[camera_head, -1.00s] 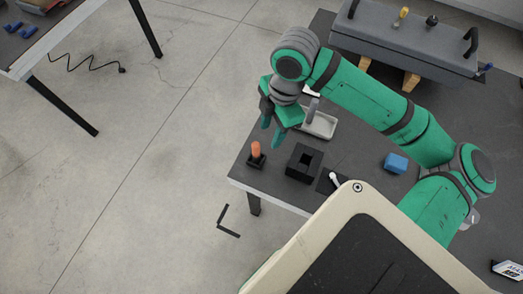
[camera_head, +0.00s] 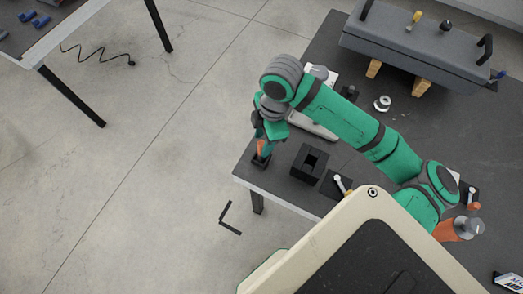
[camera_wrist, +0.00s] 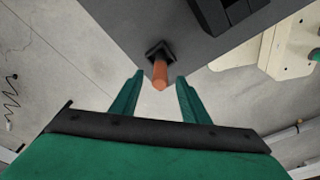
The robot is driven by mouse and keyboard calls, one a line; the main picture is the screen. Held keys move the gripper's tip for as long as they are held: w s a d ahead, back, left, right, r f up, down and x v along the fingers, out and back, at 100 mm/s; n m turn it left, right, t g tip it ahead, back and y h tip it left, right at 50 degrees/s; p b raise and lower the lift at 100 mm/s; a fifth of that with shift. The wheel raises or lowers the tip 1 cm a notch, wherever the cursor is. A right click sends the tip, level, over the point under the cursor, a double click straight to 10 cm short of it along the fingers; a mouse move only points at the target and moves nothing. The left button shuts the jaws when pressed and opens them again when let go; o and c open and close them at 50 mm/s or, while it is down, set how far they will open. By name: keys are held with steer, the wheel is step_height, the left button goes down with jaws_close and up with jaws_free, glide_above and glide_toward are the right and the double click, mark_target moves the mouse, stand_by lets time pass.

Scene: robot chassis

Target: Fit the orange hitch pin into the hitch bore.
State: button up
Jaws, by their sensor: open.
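The orange hitch pin (camera_head: 262,150) stands upright in a small black holder (camera_head: 259,164) near the table's left corner. In the wrist view the pin (camera_wrist: 160,72) rises from its black holder (camera_wrist: 159,50), with its upper end toward the camera. My gripper (camera_head: 265,142) is at the pin in the head view and partly covers it. In the wrist view my gripper (camera_wrist: 160,76) is open, with one finger on each side of the pin and visible gaps. A black block with a square opening (camera_head: 309,164), apparently the hitch bore, stands to the right; part of it shows in the wrist view (camera_wrist: 225,12).
A white-handled part (camera_head: 342,185) lies on a dark plate right of the block. A light tray (camera_head: 317,126) is partly hidden behind my arm. A large grey case (camera_head: 415,50) on wooden blocks and a metal disc (camera_head: 382,103) are farther back. The table edge is close to the pin.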

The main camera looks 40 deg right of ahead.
steer(key=shift+w+a+f, duration=0.1)
steer(key=shift+a+f, duration=0.1)
steer(key=shift+f, duration=1.2)
steer(key=shift+c, duration=0.4)
steer(key=c, duration=1)
steer(key=shift+r, duration=0.15)
